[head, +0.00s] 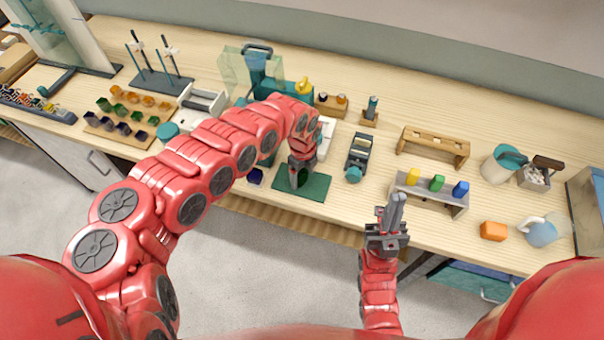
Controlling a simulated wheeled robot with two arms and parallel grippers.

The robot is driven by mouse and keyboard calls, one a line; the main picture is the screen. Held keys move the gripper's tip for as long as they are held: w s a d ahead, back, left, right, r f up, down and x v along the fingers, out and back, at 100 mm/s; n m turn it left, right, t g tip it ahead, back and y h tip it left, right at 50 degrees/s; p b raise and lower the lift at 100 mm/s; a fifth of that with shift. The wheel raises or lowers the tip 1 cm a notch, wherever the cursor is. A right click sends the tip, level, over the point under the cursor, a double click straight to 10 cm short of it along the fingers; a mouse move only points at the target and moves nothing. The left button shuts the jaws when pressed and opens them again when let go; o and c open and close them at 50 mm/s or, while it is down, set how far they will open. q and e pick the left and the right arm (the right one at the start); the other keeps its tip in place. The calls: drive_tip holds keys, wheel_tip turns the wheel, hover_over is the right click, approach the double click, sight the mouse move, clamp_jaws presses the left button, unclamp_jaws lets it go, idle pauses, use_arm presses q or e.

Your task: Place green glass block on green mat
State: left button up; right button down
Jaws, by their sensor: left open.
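The green mat (319,190) lies near the front edge of the table, left of centre. My left gripper (298,178) points down over the mat, open, its tips close to the mat's surface. A darker green patch shows on the mat at the fingertips; I cannot tell whether it is a glass block or shadow.
A dark blue piece (255,177) sits left of the mat. A teal-and-black device (357,158) stands right of it. Several small coloured cups stand at the left.

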use_arm(q)
drive_tip(key=shift+a+r, duration=0.2)
drive_tip(key=shift+a, duration=0.05)
drive_tip(key=r, duration=0.2)
drive_tip(key=r+b, duration=0.1)
drive_tip(key=r, duration=0.1)
drive_tip(key=r+b, duration=0.1)
drive_tip(key=r, duration=0.1)
drive_tip(key=shift+w, duration=0.25)
wheel_tip(320, 180, up, 5)
drive_tip(key=shift+s+p, duration=0.15)
drive_tip(key=shift+p, duration=0.85)
drive_tip(key=shift+s+d+r, duration=0.1)
drive_tip(key=shift+r, duration=0.3)
